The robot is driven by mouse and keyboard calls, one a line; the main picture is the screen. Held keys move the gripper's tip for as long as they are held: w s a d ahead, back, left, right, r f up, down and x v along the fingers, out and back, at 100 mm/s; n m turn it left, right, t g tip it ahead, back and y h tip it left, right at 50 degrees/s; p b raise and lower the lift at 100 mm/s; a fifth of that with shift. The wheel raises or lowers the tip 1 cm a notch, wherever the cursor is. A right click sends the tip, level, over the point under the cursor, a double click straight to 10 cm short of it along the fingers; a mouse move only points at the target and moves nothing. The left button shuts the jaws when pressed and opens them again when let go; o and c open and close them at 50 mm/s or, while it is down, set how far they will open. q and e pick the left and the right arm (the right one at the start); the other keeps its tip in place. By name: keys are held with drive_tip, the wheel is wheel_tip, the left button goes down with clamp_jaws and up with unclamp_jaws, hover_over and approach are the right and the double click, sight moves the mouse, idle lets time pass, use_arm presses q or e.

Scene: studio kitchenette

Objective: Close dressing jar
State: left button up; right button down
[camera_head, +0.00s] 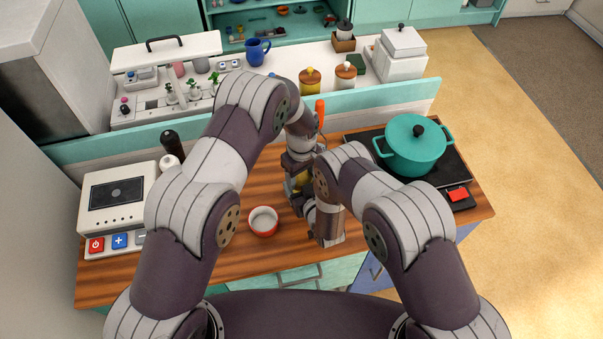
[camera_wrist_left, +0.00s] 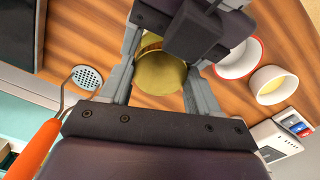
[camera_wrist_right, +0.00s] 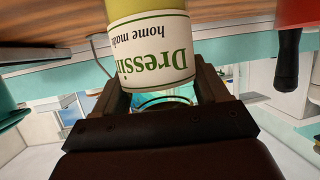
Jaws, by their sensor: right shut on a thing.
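The dressing jar (camera_wrist_right: 150,48) is a yellow jar with a white label with green print. It shows upside down in the right wrist view. My right gripper (camera_head: 316,203) is shut on its side. My left gripper (camera_head: 299,163) is over the jar from above. Its fingers are apart, one on either side of a round yellow-gold top (camera_wrist_left: 160,74) in the left wrist view. I cannot tell whether this is a lid or the jar's contents, nor whether the fingers touch it. In the head view the arms hide most of the jar.
A red-rimmed white bowl (camera_head: 263,221) stands left of the grippers. A teal pot (camera_head: 415,146) stands on the hob at the right. An orange-handled utensil (camera_head: 320,114) is close behind my left gripper. A white appliance (camera_head: 113,200) is at the left. The wooden counter's front is mostly clear.

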use_arm(q)
drive_tip(key=m, duration=0.9)
drive_tip(key=shift+m, duration=0.3)
drive_tip(key=o, duration=1.2)
drive_tip(key=shift+c, duration=0.2)
drive_tip(key=shift+r, duration=2.25)
drive_tip(key=shift+c, duration=0.4)
